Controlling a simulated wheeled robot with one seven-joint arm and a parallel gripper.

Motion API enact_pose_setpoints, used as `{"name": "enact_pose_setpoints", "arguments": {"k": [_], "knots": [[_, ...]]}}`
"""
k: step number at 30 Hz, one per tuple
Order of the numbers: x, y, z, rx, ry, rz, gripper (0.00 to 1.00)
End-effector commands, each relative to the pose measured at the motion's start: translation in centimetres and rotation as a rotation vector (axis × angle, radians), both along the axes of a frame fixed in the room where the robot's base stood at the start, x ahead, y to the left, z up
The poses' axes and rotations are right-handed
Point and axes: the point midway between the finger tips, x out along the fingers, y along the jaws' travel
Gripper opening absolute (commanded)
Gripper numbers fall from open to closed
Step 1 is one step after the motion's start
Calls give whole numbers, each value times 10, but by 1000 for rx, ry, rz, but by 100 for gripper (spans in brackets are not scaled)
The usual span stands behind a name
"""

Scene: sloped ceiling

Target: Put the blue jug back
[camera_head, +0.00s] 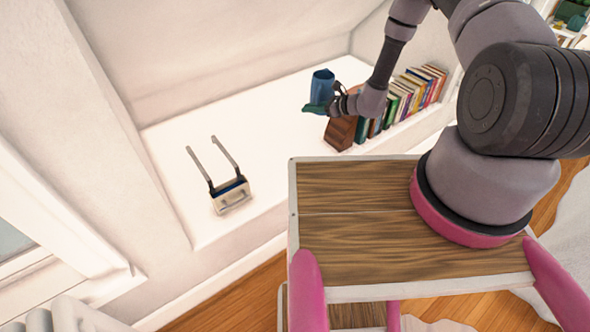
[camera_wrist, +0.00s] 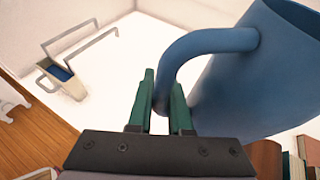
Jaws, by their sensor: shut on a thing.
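The blue jug (camera_head: 322,86) is in my gripper (camera_head: 318,108), above the white ledge (camera_head: 172,150) and at the left end of the book row. In the wrist view the jug (camera_wrist: 265,75) fills the right side, and its curved handle (camera_wrist: 200,45) passes down to the green fingers of my gripper (camera_wrist: 165,100). The fingers are shut on the handle. The lower part of the jug is partly hidden by the gripper in the head view, so I cannot tell whether it touches anything.
A row of books (camera_head: 408,98) with a brown wooden block-like thing (camera_head: 341,132) at its left end stands on the ledge. A small container with two long upright handles (camera_head: 231,195) is at the left; it also shows in the wrist view (camera_wrist: 66,82). The ledge between them is bare.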

Motion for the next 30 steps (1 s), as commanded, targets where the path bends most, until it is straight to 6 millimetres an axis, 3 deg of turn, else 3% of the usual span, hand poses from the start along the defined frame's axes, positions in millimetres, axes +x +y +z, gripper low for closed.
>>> {"name": "enact_pose_setpoints", "arguments": {"k": [1,3,9,16,24,30], "knots": [[-11,21,-27,-1,5,20,0],[-23,43,-58,-2,3,38,0],[-60,87,-126,-1,-1,83,0],[-81,104,-162,-1,-4,108,0],[-83,105,-206,-1,-5,109,0],[-82,104,-224,-1,-4,110,0]]}}
